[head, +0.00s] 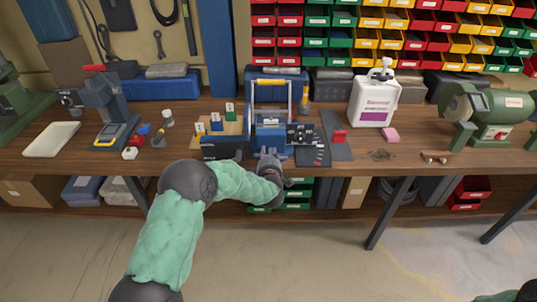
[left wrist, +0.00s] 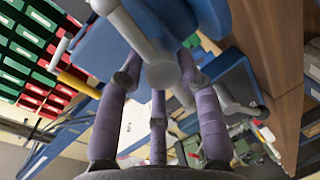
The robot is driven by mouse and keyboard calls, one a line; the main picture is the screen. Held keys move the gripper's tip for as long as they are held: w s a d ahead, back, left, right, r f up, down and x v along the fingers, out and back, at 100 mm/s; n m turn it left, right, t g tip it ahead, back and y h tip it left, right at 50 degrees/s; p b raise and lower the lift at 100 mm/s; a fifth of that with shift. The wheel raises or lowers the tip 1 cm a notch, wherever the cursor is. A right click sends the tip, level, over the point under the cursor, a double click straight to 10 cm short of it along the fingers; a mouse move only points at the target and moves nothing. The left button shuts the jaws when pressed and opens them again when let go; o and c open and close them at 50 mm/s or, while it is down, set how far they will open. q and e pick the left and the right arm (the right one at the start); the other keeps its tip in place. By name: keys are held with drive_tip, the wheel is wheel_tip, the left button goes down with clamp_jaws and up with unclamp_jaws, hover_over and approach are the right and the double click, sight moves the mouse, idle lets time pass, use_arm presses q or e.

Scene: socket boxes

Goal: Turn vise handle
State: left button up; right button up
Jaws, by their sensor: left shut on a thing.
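A blue vise (head: 270,132) stands at the front edge of the workbench, near the middle of the head view. My left gripper (head: 268,160) is at the vise's front, and its hand covers most of the handle there. In the left wrist view the grey metal vise handle (left wrist: 143,45) has a rounded end and runs between the purple fingers of my left gripper (left wrist: 160,82). The fingers are shut around it. The vise's blue body (left wrist: 100,62) shows behind the handle. My right gripper is outside both views.
Socket boxes (head: 222,146) stand left of the vise. A dark mat (head: 336,136) lies right of it, with a white jug (head: 375,100) behind. A green bench grinder (head: 490,112) is at the right. The bench (head: 395,160) has free room near its right front edge.

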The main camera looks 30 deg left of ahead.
use_arm(q)
drive_tip(key=shift+d+f+m+g+y+p, duration=0.15)
drive_tip(key=shift+m+y+p, duration=0.2)
drive_tip(key=shift+m, duration=0.7)
drive_tip(key=shift+a+f+m+g+y+p, duration=0.2)
drive_tip(key=shift+m+p, duration=0.25)
drive_tip(key=shift+m, duration=0.6)
drive_tip(key=shift+w+d+r+m+y+p, duration=0.15)
drive_tip(key=shift+m+y, duration=0.1)
drive_tip(key=shift+m, duration=0.5)
drive_tip(key=shift+s+d+r+m+y+p, duration=0.1)
drive_tip(key=shift+m+y+p, duration=0.15)
drive_tip(key=shift+m, duration=0.45)
drive_tip(key=shift+w+d+r+m+y+p, duration=0.1)
drive_tip(key=shift+m+y, duration=0.15)
drive_tip(key=shift+m, duration=0.5)
drive_tip(key=shift+w+d+m+t+y, duration=0.1)
drive_tip(key=shift+m+t+y, duration=0.15)
drive_tip(key=shift+m, duration=1.05)
drive_tip(key=shift+w+d+m+t+y, duration=0.1)
drive_tip(key=shift+m+t+y, duration=0.1)
drive_tip(key=shift+m, duration=1.1)
drive_tip(key=shift+w+d+m, duration=0.1)
drive_tip(key=shift+m, duration=0.6)
drive_tip(key=shift+w+d+m+t+y, duration=0.1)
drive_tip(key=shift+m+t+y, duration=0.2)
drive_tip(key=shift+m, duration=1)
drive_tip(key=shift+w+d+m, duration=0.1)
drive_tip(key=shift+d+m, duration=0.05)
drive_tip(key=shift+m, duration=0.85)
